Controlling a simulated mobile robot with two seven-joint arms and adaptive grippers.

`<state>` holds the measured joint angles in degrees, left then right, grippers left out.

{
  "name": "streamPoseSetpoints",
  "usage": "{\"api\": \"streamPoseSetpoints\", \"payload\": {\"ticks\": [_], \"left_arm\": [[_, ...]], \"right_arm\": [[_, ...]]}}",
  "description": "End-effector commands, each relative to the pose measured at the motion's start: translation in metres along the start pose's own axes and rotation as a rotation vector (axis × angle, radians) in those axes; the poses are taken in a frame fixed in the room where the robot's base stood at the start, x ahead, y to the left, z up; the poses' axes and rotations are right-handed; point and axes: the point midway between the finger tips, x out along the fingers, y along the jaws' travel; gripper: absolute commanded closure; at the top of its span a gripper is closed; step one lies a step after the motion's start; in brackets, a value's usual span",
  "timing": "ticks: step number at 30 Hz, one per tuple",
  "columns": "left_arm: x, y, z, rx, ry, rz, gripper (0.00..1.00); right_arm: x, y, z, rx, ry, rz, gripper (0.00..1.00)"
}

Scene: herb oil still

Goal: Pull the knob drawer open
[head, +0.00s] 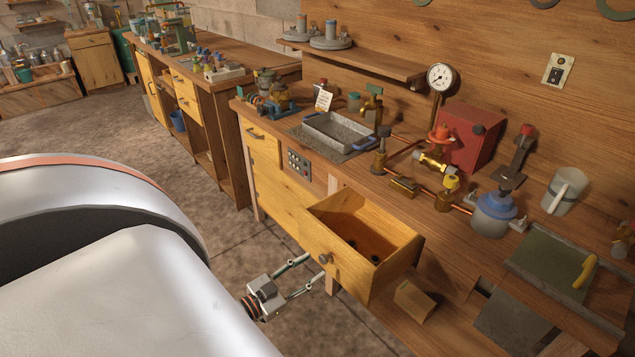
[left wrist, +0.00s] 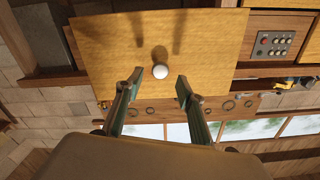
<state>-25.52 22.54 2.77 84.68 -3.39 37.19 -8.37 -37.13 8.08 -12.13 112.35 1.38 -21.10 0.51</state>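The knob drawer (head: 340,258) is a yellow wooden drawer pulled well out of the bench. Its inside shows, with small dark items on its floor. Its round metal knob (head: 325,258) sits on the front panel; the knob also shows in the left wrist view (left wrist: 160,71). My left gripper (head: 316,267) is just in front of the drawer front, by the knob. In the left wrist view its two fingers (left wrist: 159,84) are spread apart, with the knob between and slightly beyond the tips, and a gap on both sides. My right gripper is not in view.
A wooden block (head: 414,300) lies right of the drawer. A control panel (head: 299,165) is on the bench front to its left. A metal tray (head: 340,132), a red box (head: 468,137) and a blue-topped vessel (head: 493,214) stand on the bench. The floor (head: 225,205) left of the drawer is clear.

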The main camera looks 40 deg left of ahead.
Motion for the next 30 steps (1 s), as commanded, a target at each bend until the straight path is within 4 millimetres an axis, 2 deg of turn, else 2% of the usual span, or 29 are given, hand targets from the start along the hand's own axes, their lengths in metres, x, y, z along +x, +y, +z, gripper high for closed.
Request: {"api": "streamPoseSetpoints", "payload": {"ticks": [1,6,12,18,30], "left_arm": [[-0.013,0.000,0.001,0.000,-0.005,0.000,0.62],[-0.047,0.000,0.001,0.000,-0.004,0.000,0.62],[-0.072,0.000,0.000,0.001,-0.002,0.000,0.62],[-0.080,0.000,0.000,0.002,0.000,0.000,0.62],[-0.079,0.000,0.000,0.001,0.000,0.000,0.62]], "right_arm": [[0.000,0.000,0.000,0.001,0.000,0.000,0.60],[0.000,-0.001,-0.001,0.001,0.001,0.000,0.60],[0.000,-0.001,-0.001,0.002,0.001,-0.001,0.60],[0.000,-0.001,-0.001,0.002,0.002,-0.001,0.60],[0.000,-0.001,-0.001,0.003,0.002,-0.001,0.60]]}}
